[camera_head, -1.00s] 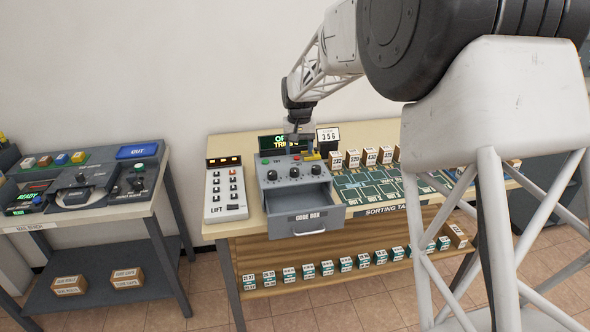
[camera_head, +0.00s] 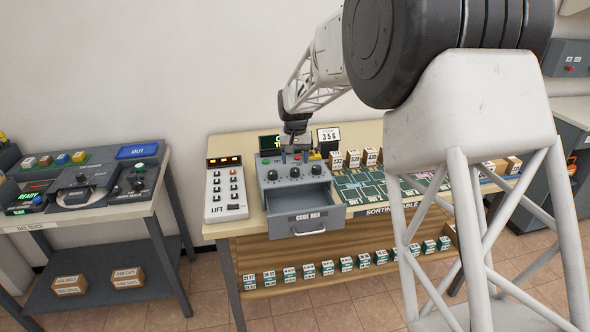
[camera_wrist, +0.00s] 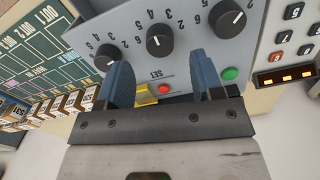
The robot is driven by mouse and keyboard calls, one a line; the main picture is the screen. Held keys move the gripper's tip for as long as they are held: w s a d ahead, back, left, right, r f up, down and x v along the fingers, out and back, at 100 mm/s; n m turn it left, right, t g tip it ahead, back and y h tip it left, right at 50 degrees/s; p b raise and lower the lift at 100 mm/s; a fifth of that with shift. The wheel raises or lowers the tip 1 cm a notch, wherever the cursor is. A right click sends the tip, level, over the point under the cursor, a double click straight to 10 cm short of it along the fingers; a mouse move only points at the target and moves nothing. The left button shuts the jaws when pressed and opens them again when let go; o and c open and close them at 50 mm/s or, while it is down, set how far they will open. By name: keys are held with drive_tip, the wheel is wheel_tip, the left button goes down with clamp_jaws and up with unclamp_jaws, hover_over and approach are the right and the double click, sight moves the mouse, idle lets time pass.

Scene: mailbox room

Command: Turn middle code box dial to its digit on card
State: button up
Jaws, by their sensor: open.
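The grey code box (camera_head: 298,186) sits on the table with its drawer open at the front. Its middle dial (camera_head: 294,172) is a black knob between two similar dials. In the wrist view the middle dial (camera_wrist: 160,40) lies just beyond and between my blue fingertips, with printed digits around it; its exact setting is hard to read. My gripper (camera_head: 295,157) is open and empty above the back of the box, pointing down. It also shows in the wrist view (camera_wrist: 160,62). The card (camera_head: 328,137) behind the box reads 356.
A red button (camera_wrist: 163,89), a green button (camera_wrist: 230,73) and a yellow piece (camera_wrist: 146,96) lie near my fingers. A lift keypad (camera_head: 226,190) stands left of the box. Small boxes (camera_head: 353,158) and the sorting board (camera_head: 365,186) are to its right.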

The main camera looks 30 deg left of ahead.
sight(295, 169)
drive_tip(key=shift+f, duration=2.3)
drive_tip(key=c, duration=0.9)
drive_tip(key=shift+n, duration=0.5)
drive_tip(key=n, duration=0.3)
drive_tip(key=shift+n, duration=1.9)
